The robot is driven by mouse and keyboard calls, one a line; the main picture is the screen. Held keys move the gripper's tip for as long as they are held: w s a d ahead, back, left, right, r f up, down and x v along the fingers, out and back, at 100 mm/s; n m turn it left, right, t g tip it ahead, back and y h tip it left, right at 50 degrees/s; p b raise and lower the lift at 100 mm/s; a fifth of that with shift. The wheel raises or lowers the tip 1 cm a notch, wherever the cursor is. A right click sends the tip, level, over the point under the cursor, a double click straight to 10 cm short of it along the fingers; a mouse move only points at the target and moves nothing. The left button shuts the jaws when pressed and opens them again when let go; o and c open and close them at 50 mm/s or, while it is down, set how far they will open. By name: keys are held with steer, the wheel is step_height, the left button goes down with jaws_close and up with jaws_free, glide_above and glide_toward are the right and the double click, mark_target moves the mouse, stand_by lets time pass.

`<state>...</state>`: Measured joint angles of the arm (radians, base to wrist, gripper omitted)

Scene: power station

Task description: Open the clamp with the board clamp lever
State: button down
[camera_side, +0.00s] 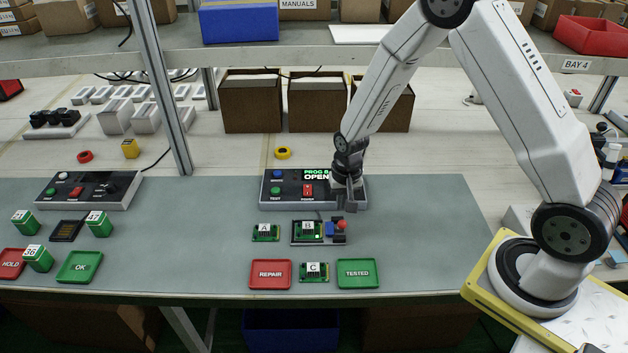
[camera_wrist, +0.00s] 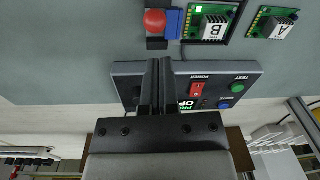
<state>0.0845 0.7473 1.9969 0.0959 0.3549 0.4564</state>
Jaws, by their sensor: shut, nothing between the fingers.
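The board clamp lever has a red knob (camera_side: 342,224), also in the wrist view (camera_wrist: 155,22). It stands at the right end of the test fixture (camera_side: 297,243), beside the blue clamp block (camera_side: 329,229); the block also shows in the wrist view (camera_wrist: 174,22). Board B (camera_side: 310,231) lies in the fixture, with its green light lit in the wrist view (camera_wrist: 212,25). My gripper (camera_side: 351,209) is shut and empty, pointing down just behind the red knob. In the wrist view its fingertips (camera_wrist: 159,61) are close together, apart from the knob.
The programmer box (camera_side: 290,190), its display reading OPEN, stands behind the fixture, close to my gripper. Board A (camera_side: 265,233) is left of the fixture. Board C (camera_side: 314,271) lies in front, between the red REPAIR tray (camera_side: 270,274) and green TESTED tray (camera_side: 358,273). The mat's right side is clear.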

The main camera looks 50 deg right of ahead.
steer(key=s+a+r, duration=0.4)
steer(key=shift+s+r, duration=0.4)
steer(key=shift+a, duration=0.1)
stand_by(0.3)
steer(key=s+d+r+n+t, duration=0.1)
steer(key=s+r+n+t, duration=0.1)
steer(key=s+r+n, duration=0.5)
steer(key=v, duration=0.2)
steer(key=shift+d+r, duration=0.15)
steer(key=shift+r, duration=0.15)
